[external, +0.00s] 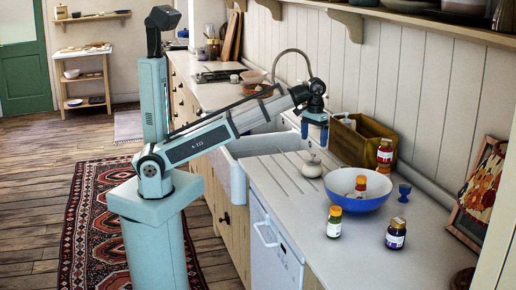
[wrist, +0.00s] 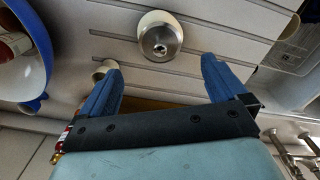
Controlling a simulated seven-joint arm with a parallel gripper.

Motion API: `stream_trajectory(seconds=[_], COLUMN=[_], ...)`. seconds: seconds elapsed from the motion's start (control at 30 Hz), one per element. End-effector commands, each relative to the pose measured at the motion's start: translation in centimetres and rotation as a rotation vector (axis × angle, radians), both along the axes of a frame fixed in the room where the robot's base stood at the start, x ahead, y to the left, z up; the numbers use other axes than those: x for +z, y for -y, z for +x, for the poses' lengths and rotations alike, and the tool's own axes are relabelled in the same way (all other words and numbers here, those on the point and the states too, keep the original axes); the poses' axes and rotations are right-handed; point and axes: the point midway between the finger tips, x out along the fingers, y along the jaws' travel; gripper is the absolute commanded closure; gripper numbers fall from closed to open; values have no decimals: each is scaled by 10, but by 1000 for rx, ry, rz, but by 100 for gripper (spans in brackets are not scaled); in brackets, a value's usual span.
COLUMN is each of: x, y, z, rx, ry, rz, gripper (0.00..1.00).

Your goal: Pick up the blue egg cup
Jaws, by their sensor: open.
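My gripper (external: 322,142) hangs above the counter, left of the bowl and well apart from the egg cup. In the wrist view my gripper (wrist: 160,70) has its two blue fingers spread, with nothing held between them. A small blue shape (wrist: 32,104) shows below the bowl at the left edge there; I cannot tell whether it is the egg cup.
A round pale pot (external: 312,167) stands beneath my gripper. Jars stand in front of the bowl (external: 334,222), in it (external: 361,187), behind it (external: 385,152) and at its right (external: 396,234). A wooden box (external: 350,148) is by the wall; a framed picture (external: 480,195) leans at right.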

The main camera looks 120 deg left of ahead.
Motion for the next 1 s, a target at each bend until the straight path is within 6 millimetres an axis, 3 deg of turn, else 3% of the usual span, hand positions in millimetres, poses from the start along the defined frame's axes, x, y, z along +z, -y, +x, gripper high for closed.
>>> stream_trajectory(seconds=[0.27, 0.47, 0.73, 0.87, 0.97, 1.0], x=[0, 0, 1, 5, 9, 10], y=[0, 0, -1, -3, -3, -1], z=[0, 0, 4, 38, 89, 114], rx=[0, 0, 4, 37, 93, 121], ry=[0, 0, -1, -8, -19, -20], rz=[0, 0, 3, 22, 54, 72], gripper=[2, 19, 20, 20, 20, 20])
